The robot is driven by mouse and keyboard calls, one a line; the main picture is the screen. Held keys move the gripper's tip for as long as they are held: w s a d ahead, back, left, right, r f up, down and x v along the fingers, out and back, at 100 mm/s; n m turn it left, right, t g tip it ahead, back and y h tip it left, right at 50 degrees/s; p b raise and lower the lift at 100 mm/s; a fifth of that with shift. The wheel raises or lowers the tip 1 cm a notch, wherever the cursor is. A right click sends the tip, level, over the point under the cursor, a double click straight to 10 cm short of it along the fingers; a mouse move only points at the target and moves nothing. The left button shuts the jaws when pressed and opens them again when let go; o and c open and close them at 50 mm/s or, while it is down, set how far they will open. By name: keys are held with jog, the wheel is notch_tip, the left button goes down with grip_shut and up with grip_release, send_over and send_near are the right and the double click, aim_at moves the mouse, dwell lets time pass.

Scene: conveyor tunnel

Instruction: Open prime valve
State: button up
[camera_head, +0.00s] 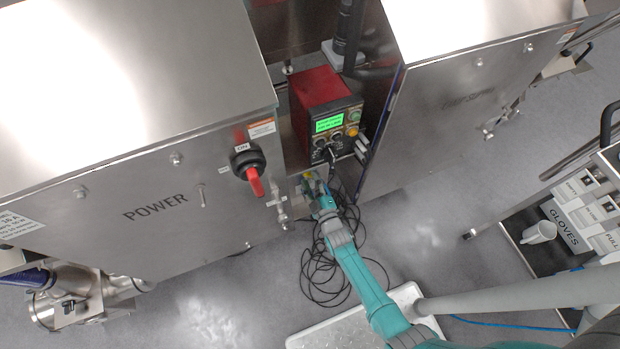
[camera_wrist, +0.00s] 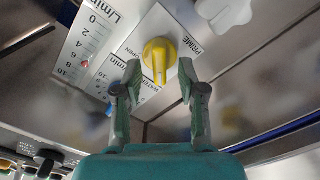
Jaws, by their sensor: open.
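The prime valve is a yellow knob (camera_wrist: 158,52) on a grey panel, beside a white label (camera_wrist: 194,50) reading PRIME. Its handle points down the picture, toward my gripper. In the head view the small yellow knob (camera_head: 311,175) sits low in the gap between the steel cabinets. My gripper (camera_wrist: 160,70) is open, with one finger on each side of the knob's handle. I cannot tell whether either finger touches it. In the head view my gripper (camera_head: 314,184) is right at the knob and partly hides it.
A flow gauge (camera_wrist: 86,38) marked L/min stands left of the knob; a pale knob (camera_wrist: 224,12) is above right. A red control box (camera_head: 318,90) with a green screen is above my gripper. A red switch handle (camera_head: 255,180) is left. Black cables (camera_head: 320,275) lie on the floor.

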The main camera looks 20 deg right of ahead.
jog(key=shift+w, duration=0.55)
grip_shut()
